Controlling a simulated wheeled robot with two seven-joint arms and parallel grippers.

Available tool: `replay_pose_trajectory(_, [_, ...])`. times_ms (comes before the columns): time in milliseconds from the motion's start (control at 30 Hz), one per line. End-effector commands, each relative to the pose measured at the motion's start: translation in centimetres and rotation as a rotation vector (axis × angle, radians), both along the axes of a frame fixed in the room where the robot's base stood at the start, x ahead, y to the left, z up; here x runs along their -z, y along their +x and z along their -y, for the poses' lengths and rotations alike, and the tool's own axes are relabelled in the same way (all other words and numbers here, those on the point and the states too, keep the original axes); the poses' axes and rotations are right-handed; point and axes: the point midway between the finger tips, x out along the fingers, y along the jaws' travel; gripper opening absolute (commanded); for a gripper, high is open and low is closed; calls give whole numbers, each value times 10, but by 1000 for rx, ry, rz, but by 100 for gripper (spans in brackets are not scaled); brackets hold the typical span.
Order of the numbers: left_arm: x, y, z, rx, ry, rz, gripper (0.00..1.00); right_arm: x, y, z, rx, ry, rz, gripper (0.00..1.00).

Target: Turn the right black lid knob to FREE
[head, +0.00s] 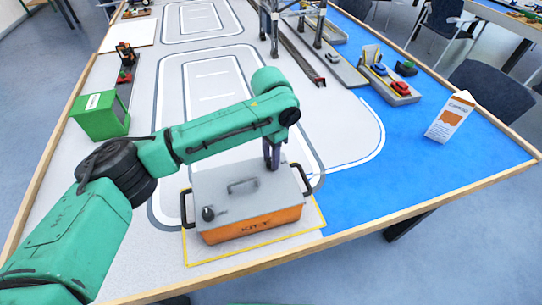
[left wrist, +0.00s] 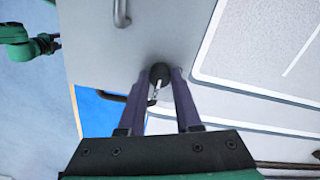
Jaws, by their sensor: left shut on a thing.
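An orange box (head: 262,226) with a grey lid (head: 235,207) stands on a yellow-edged mat on the table. My left gripper (head: 272,163) points down at the lid's far right part. In the left wrist view its purple fingers (left wrist: 160,82) are shut on the right black lid knob (left wrist: 159,72), one on each side. A pale pointer shows on the knob; its lettering cannot be read. In the head view the gripper hides this knob. The left black knob (head: 208,214) stands at the lid's near left corner. My right gripper (left wrist: 50,43) seems to show small at the left wrist view's edge.
A grey handle (head: 242,186) rises mid-lid. Black side handles stick out at left (head: 187,207) and right (head: 306,180) of the box. A green container (head: 100,116), a carton (head: 450,117) and crane legs (head: 318,35) stand farther off. Blue table surface right of the box is clear.

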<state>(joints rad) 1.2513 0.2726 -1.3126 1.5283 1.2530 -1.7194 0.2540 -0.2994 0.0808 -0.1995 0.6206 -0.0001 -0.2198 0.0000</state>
Motion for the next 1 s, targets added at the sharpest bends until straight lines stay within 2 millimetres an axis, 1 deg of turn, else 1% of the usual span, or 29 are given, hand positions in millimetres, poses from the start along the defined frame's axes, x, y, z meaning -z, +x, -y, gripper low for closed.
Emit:
replay_pose_trajectory(167, [-4, 0, 0, -38, 0, 0, 0, -12, 0, 0, 0, 0, -1, 50])
replay_pose_trajectory(367, [-8, 0, 0, -143, 0, -2, 0, -36, -1, 0, 0, 0, -1, 50])
replay_pose_trajectory(700, [-9, -1, 1, -440, 0, -5, 0, -91, -1, 0, 0, 0, -2, 50])
replay_pose_trajectory(1000, [-8, -1, 1, -726, 0, -3, 0, -131, -1, 0, -1, 0, -2, 50])
